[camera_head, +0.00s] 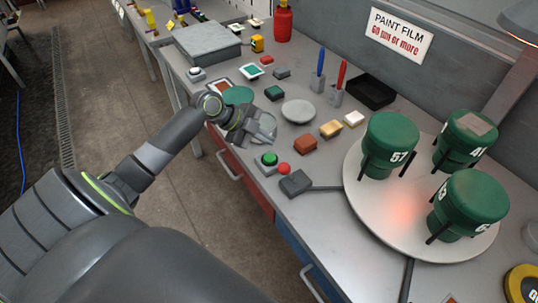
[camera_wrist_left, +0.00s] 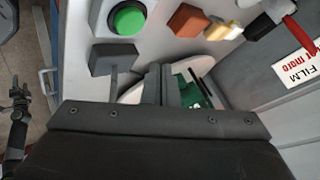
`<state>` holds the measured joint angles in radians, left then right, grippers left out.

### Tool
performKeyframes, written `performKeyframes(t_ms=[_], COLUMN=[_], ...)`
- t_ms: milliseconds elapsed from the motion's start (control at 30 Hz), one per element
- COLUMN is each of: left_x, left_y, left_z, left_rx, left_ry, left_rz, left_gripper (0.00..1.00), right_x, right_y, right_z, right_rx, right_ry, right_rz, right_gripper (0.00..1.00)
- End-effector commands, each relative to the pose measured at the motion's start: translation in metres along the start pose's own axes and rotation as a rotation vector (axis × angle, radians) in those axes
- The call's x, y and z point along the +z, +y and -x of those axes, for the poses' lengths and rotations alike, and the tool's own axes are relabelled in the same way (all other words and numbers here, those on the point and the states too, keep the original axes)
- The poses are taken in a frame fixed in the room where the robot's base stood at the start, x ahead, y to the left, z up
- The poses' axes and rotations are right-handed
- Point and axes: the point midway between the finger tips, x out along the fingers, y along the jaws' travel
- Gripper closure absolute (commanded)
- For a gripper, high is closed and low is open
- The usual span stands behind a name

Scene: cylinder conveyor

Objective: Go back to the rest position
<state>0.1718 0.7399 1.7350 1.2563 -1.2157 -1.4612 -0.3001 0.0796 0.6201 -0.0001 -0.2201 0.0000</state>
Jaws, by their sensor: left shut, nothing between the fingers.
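My left gripper (camera_head: 262,128) is over the front part of the workbench, left of the turntable and above the green push button. Its fingers also show in the left wrist view (camera_wrist_left: 161,84), shut together with nothing between them. My left arm reaches in from the lower left. The green push button (camera_head: 268,159) shows unobstructed in the left wrist view (camera_wrist_left: 128,18).
The turntable (camera_head: 366,209) on the bench (camera_head: 327,242) carries green cylinders (camera_head: 390,140) on black posts. A grey dish (camera_head: 298,111), small blocks (camera_head: 305,144) and a black tray (camera_head: 370,92) stand nearby. The aisle floor (camera_head: 115,120) left of the bench is clear.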

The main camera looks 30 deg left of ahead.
Motion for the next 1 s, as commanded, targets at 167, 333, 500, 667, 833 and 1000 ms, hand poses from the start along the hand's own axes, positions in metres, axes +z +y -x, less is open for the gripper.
performKeyframes(t_ms=[167, 333, 500, 667, 833, 1000], left_x=[-0.011, -0.012, -0.011, -0.011, -0.012, -0.015], left_y=[-0.011, -0.011, -0.011, -0.011, 0.002, 0.072], left_z=[0.015, 0.016, 0.015, 0.015, 0.01, -0.011], left_rx=[0.0, 0.0, 0.0, 0.0, 0.015, 0.069], left_ry=[0.0, 0.0, 0.0, 0.0, -0.011, -0.107], left_rz=[-0.002, -0.001, -0.001, -0.001, 0.029, 0.22], left_gripper=[1.0, 1.0, 1.0, 1.0, 1.0, 1.0], right_x=[-0.002, -0.002, -0.002, -0.002, -0.002, -0.001], right_y=[0.002, 0.002, 0.002, 0.002, 0.002, 0.002], right_z=[0.015, 0.016, 0.015, 0.015, 0.015, 0.015], right_rx=[0.0, 0.0, 0.0, 0.0, 0.0, 0.0], right_ry=[0.0, 0.0, 0.0, 0.0, 0.0, 0.0], right_rz=[0.0, 0.0, 0.0, 0.0, 0.0, 0.0], right_gripper=[0.33, 0.33, 0.33, 0.33, 0.33, 0.33])
